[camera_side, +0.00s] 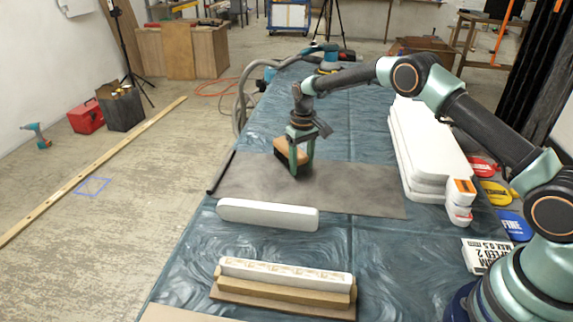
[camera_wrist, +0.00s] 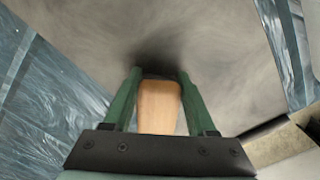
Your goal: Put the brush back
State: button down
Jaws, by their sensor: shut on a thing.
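The brush (camera_side: 284,150) has a tan wooden body with a dark lower part. My gripper (camera_side: 302,165) is shut on it, above the grey sheet. In the wrist view the brush's wooden handle (camera_wrist: 159,106) sits between the two green fingers of my gripper (camera_wrist: 158,78). A dark shadow shows on the sheet just beyond the brush. I cannot tell for sure whether the brush touches the sheet. The bristles are mostly hidden in the wrist view.
The grey sheet (camera_side: 350,190) lies on the plastic-covered table. A white rounded bar (camera_side: 268,214) lies in front of it, and a white relief strip on a wooden stand (camera_side: 285,283) nearer. White slabs (camera_side: 425,150) are stacked right. A dark rod (camera_side: 221,172) lies left.

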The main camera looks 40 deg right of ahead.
jog(key=shift+f, duration=0.3)
jog(key=shift+c, duration=1)
grip_release()
